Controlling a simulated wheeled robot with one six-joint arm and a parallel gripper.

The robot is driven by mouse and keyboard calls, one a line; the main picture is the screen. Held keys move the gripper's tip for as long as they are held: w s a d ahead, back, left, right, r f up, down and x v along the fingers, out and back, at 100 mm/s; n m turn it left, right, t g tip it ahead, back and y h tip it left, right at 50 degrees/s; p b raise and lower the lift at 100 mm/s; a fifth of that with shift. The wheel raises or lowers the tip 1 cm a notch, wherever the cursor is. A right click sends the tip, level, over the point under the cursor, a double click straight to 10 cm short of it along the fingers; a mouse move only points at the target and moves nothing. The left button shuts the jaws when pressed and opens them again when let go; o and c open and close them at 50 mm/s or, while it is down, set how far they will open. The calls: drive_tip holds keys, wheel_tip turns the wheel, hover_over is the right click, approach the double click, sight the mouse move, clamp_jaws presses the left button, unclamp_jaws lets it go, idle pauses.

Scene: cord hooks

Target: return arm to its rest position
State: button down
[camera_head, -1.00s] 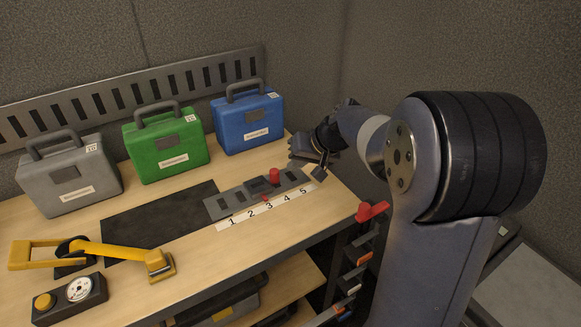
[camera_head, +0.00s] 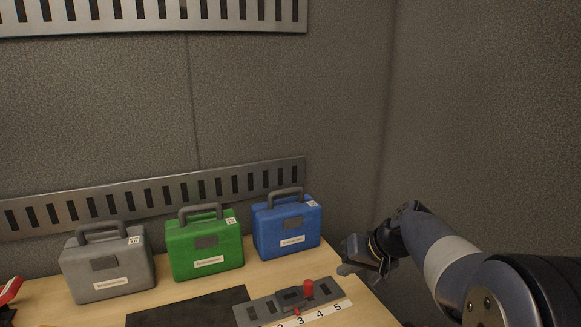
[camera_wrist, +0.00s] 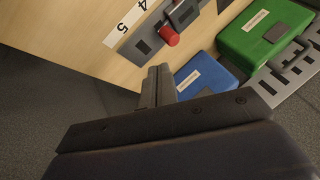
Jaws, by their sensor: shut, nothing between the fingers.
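My gripper (camera_head: 347,269) is at the right end of the workbench in the head view, to the right of the blue case. It is shut and empty. In the wrist view its closed fingers (camera_wrist: 158,86) point toward the bench, with the red knob just beyond them. My arm comes in from the lower right of the head view, bent, with the wrist past the bench's right edge. I cannot tell whether the gripper touches anything, but no contact shows.
On the bench (camera_head: 372,314) stand a grey case (camera_head: 107,265), a green case (camera_head: 205,247) and a blue case (camera_head: 287,226). In front are a dark mat (camera_head: 190,308) and a numbered slotted plate (camera_head: 262,309) with a red knob (camera_head: 308,289). Slotted rails (camera_head: 160,195) line the wall.

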drive_tip(key=b+x, duration=0.1)
drive_tip(key=x, duration=0.9)
drive_tip(key=d, duration=0.1)
drive_tip(key=w+d+p, duration=0.1)
drive_tip(key=d, duration=0.2)
drive_tip(key=shift+w+d+r, duration=0.1)
drive_tip(key=shift+w+r, duration=0.05)
drive_tip(key=shift+w, duration=0.15)
drive_tip(key=shift+w+d+p, duration=0.3)
drive_tip(key=shift+d+p, duration=0.1)
drive_tip(key=shift+d, duration=0.35)
drive_tip(key=shift+a, duration=0.15)
